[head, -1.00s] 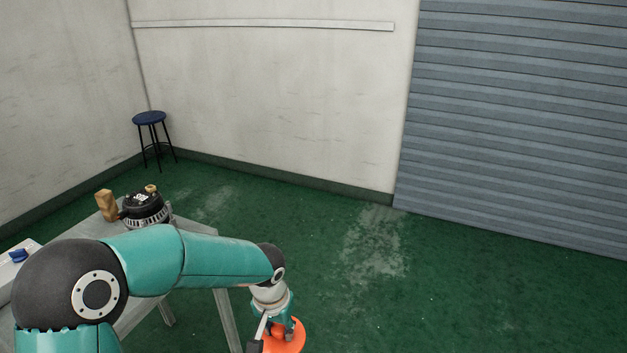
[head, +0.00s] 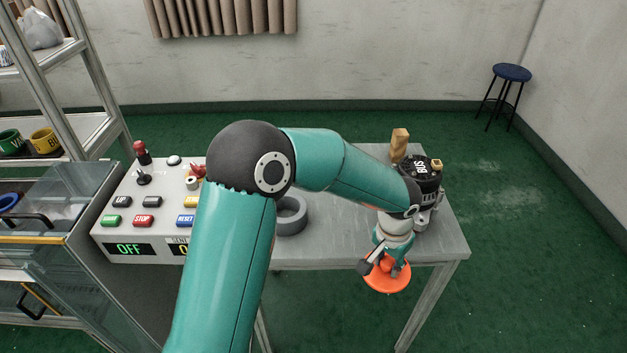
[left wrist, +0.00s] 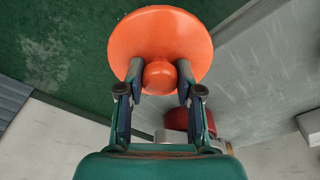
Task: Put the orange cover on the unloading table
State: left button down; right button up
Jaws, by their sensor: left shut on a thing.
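The orange cover (head: 385,288) is a round disc with a knob in its middle. My left gripper (head: 390,270) is shut on the knob and holds the cover in front of the grey table's (head: 335,240) front edge. In the left wrist view the fingers (left wrist: 159,78) close on both sides of the knob, and the cover's disc (left wrist: 160,30) is fully in sight, with floor and table behind it. I cannot tell from the pictures whether this table is the unloading table. My right gripper is not in view.
On the table stand a black and silver alternator (head: 420,182), a tan block (head: 399,145) and a grey ring (head: 291,216). A control panel (head: 115,226) with buttons is at left, beside a glass-fronted shelf unit (head: 55,195). A stool (head: 511,73) stands far right. The table's front middle is bare.

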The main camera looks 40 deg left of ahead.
aim_at(344, 202)
jog(key=u, duration=0.25)
jog(key=i, duration=0.7)
jog(key=u, duration=0.5)
